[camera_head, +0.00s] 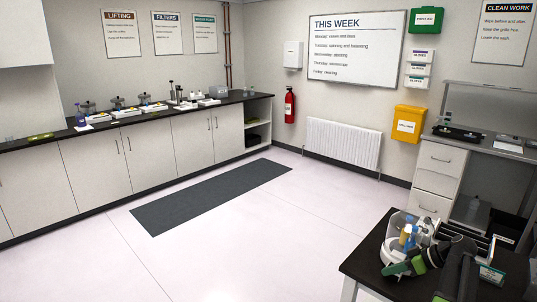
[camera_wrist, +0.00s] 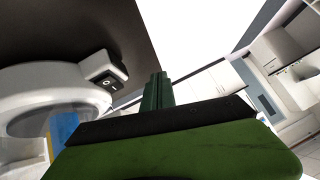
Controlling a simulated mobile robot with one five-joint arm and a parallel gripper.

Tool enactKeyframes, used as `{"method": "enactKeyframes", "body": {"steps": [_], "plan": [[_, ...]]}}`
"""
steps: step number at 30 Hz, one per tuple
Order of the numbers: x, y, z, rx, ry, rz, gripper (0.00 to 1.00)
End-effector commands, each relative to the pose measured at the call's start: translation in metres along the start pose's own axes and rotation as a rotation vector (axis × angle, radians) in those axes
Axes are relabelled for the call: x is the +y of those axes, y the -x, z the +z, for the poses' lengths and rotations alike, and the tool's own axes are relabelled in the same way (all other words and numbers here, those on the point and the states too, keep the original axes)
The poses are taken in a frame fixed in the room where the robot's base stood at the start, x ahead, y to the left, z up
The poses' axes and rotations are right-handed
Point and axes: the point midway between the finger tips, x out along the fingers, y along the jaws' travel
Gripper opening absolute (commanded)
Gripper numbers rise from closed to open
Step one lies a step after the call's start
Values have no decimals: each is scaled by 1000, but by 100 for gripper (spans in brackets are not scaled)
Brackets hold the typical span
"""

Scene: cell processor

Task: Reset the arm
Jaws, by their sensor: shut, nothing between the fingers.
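My gripper (camera_head: 390,269) is low over the dark table at the lower right of the head view, in front of a white device. In the wrist view its green fingers (camera_wrist: 157,92) are together, with nothing between them. The white device (camera_wrist: 50,90) fills the left of the wrist view, close beside the fingers, with a black switch on it. A blue and a yellow part show at its lower side. I cannot tell whether the gripper touches the device. My arm hides part of the table and of the things on it.
The dark table (camera_head: 376,240) carries the device and a rack (camera_head: 490,272) at its right. A white drawer cabinet (camera_head: 437,180) stands behind. A long counter (camera_head: 60,140) with several instruments runs along the left wall. The pale floor (camera_head: 270,240) is free, with a grey mat (camera_head: 212,195).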

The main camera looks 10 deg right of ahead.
Motion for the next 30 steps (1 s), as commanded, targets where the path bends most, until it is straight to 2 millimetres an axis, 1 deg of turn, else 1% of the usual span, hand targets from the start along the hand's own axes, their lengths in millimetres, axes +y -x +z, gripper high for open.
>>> {"method": "enactKeyframes", "body": {"steps": [1, 2, 3, 5, 6, 8, 9, 10, 11, 12, 15, 18, 20, 23, 30], "plan": [[-34, -34, -20, -80, -42, -29, 0], [-50, -53, -28, -134, -79, -36, 0], [-72, -77, -36, -204, -124, -37, 0], [-105, -109, -47, -306, -186, -21, 0], [-128, -129, -52, -371, -223, -2, 0], [-163, -154, -59, -461, -271, 41, 0], [-186, -169, -63, -514, -298, 80, 0], [-203, -179, -65, -551, -316, 112, 0], [-219, -187, -66, -584, -333, 148, 0], [-240, -197, -68, -620, -351, 196, 0], [-282, -214, -71, -673, -381, 313, 0], [-308, -223, -73, -691, -399, 402, 0], [-315, -225, -73, -692, -406, 435, 0], [-319, -227, -73, -691, -415, 461, 0], [-318, -228, -74, -690, -418, 461, 0]]}}
